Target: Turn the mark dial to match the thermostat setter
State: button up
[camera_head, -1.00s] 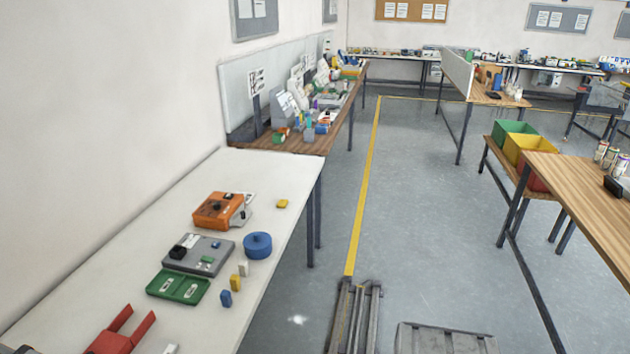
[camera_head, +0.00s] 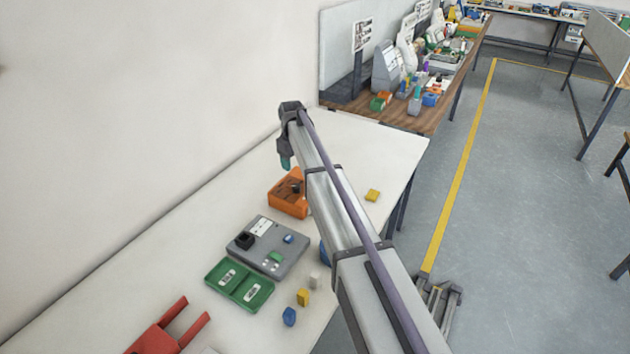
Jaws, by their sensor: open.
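An orange box (camera_head: 284,201) with a dark knob-like part (camera_head: 296,187) on top stands on the white table. In front of it lies a grey panel (camera_head: 262,256) with a black block (camera_head: 244,240), a white label (camera_head: 261,227) and small blue and green parts. I cannot tell which part is the mark dial or the thermostat setter, or read any setting. My arm hides the right side of the orange box.
A green two-part tray (camera_head: 239,285) lies before the panel. A red forked piece (camera_head: 170,330) is nearer. Small yellow, white and blue blocks stand to the right. A blue cylinder (camera_head: 323,252) is mostly behind my arm. The far left of the white table (camera_head: 190,235) is clear.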

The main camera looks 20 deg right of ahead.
aim_at(296, 185)
notch_tip(296, 185, down, 11)
jog(key=b, duration=1)
jog(key=shift+w+d+f+b, duration=0.1)
jog(key=shift+d+b, duration=0.05)
jog(key=shift+b, duration=0.15)
jog(key=shift+c, duration=0.3)
jog(key=c, duration=0.9)
jog(key=shift+o, duration=0.2)
